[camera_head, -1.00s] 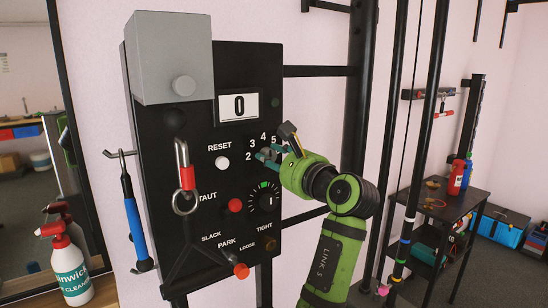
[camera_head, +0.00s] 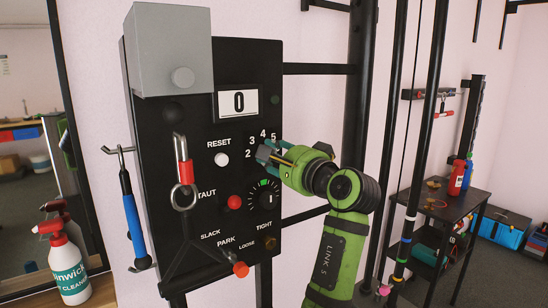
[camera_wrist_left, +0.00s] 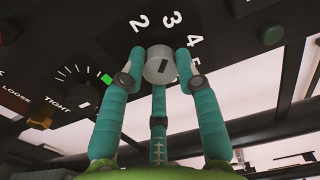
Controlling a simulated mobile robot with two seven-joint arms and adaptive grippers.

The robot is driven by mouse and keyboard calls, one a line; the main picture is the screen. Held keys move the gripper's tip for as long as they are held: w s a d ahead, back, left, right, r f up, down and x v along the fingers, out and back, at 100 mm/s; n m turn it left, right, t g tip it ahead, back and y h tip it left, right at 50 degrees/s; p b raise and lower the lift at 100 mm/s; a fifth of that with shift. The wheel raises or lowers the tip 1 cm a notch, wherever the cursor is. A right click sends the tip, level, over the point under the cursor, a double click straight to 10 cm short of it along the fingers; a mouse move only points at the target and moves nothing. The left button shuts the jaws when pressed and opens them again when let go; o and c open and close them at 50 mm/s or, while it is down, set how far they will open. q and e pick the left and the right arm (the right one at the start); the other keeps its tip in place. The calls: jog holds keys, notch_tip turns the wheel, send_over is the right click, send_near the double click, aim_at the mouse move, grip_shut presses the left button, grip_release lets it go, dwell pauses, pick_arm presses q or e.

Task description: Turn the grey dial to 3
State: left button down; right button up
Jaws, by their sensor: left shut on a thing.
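The grey dial (camera_wrist_left: 160,66) is in the left wrist view, a round knob with a dark mark on its face. White numbers, including 2, 3 and 4, run around it on the black panel (camera_head: 220,125). The mark slants up and right, roughly between 3 and 4; I cannot tell exactly. My left gripper (camera_wrist_left: 160,80) has teal fingers shut around the dial. In the head view my left gripper (camera_head: 268,153) is at the numbers and hides the dial and part of the scale. My right gripper is not in view.
A second, black dial (camera_head: 267,199) lies just below my gripper. The white reset button (camera_head: 222,159), red button (camera_head: 235,202) and red-tipped lever (camera_head: 240,269) are nearby. A grey box (camera_head: 170,50) juts out at upper left. Black rack posts (camera_head: 358,90) stand behind my arm.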

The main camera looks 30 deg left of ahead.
pick_arm(q)
jog(key=shift+r, duration=0.1)
dwell(0.3)
jog(key=c, duration=0.9)
grip_release()
jog(key=v, duration=0.7)
jog(key=shift+d, duration=0.2)
jog(key=shift+s, duration=0.1)
